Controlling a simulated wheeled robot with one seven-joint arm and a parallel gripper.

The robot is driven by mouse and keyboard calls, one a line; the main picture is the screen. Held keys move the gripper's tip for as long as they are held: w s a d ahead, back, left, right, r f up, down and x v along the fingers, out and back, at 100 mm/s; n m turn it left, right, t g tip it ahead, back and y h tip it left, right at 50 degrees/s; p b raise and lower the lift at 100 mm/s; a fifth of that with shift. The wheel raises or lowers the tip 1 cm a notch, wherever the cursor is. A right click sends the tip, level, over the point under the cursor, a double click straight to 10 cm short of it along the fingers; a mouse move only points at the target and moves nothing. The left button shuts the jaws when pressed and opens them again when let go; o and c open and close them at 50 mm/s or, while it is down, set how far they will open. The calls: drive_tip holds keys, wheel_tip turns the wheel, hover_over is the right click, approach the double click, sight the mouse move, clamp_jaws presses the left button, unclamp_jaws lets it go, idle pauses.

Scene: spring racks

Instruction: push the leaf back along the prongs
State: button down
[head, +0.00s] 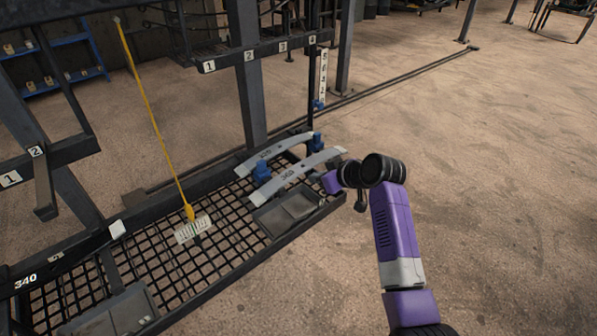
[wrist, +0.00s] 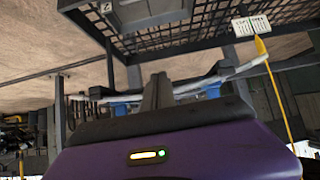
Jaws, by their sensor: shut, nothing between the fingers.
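Two curved grey leaves lie side by side low on the rack. The front leaf (head: 292,174) has a dark number that looks like 360, and the other leaf (head: 275,149) lies behind it. Blue pieces (head: 262,172) show at the leaves; the prongs themselves are not clear. My gripper (wrist: 157,90) is shut and empty. In the wrist view its dark fingers stand in front of the middle of a leaf (wrist: 190,88); I cannot tell whether they touch it. In the head view, my purple wrist is by the front leaf's right end, with the fingertips hidden.
A black mesh shelf (head: 225,248) with grey trays (head: 290,212) lies below the leaves. A yellow cord (head: 150,108) hangs down to a white tag (head: 193,230). A dark upright post (head: 246,85) stands behind. The floor to the right is clear.

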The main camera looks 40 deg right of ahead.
sight(306, 168)
idle(0.6)
drive_tip(key=shift+w+a+b, duration=0.1)
drive_tip(key=shift+w+b, duration=0.9)
drive_tip(key=shift+w, duration=1.55)
drive_tip(key=s+p, duration=0.3)
drive_tip(key=s, duration=0.3)
drive_tip(key=s+d+r+m+t+h, duration=0.2)
drive_tip(key=d+r+m+t+h, duration=0.15)
drive_tip(key=r+h, duration=0.2)
drive_tip(key=s+a+n+y, duration=0.1)
drive_tip(key=s+a, duration=0.8)
drive_tip(key=s, duration=0.4)
drive_tip(key=s+a+r+n+y, duration=0.1)
drive_tip(key=s+a+y, duration=0.1)
drive_tip(key=s+a, duration=0.7)
drive_tip(key=s+a+r+n+y, duration=0.1)
drive_tip(key=s+a+y, duration=0.1)
drive_tip(key=s+a, duration=0.8)
drive_tip(key=s+t, duration=0.1)
drive_tip(key=s, duration=0.7)
